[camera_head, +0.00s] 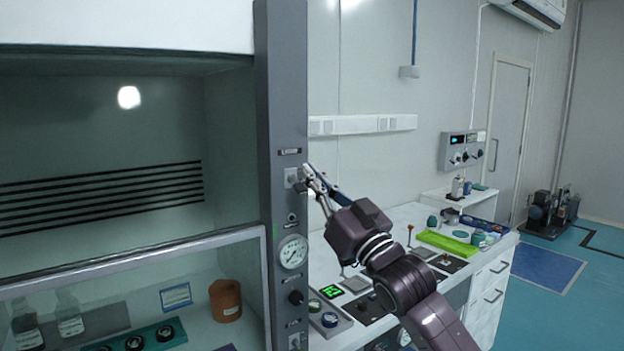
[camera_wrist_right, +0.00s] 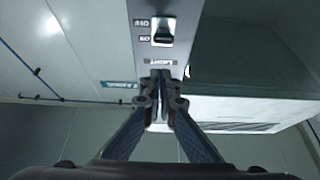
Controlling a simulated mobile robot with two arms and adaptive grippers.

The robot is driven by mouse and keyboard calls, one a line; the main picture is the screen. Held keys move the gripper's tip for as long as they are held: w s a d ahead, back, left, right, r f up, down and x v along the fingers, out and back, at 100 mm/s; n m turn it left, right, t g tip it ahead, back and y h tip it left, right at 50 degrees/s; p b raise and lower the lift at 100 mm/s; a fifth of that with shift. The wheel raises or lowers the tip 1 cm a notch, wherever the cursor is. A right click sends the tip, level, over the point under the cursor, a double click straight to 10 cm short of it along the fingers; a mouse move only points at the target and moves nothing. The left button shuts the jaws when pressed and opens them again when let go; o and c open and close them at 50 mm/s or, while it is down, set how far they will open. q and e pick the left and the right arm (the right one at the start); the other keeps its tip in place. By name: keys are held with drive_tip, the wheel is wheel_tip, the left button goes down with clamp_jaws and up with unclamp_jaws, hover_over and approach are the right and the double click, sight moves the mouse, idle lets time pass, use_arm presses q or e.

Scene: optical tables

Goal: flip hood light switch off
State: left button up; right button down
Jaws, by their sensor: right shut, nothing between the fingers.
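The hood light switch (camera_head: 291,178) is a small pale plate on the grey front post (camera_head: 283,100) of the fume hood. In the right wrist view the switch (camera_wrist_right: 163,38) shows a black toggle and small on/off markings, with a "LIGHT" label (camera_wrist_right: 160,62) beside it. The picture there looks upside down. My right gripper (camera_head: 308,174) is shut and empty, its tips close beside the switch. In the right wrist view the shut fingertips (camera_wrist_right: 161,78) lie just below the label, apart from the toggle; contact with the post cannot be told. My left gripper is not in view.
The hood's glass sash (camera_head: 130,262) is at the left. A bench (camera_head: 400,222) with instruments and a green tray (camera_head: 448,244) stands right, beneath my right arm.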

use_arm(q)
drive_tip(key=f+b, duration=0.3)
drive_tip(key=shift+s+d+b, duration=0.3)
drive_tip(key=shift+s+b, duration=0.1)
use_arm(e)
drive_tip(key=f+v, duration=0.1)
drive_tip(key=v, duration=0.8)
drive_tip(key=shift+f, duration=0.35)
drive_tip(key=shift+w+a, duration=0.1)
drive_tip(key=shift+w, duration=0.1)
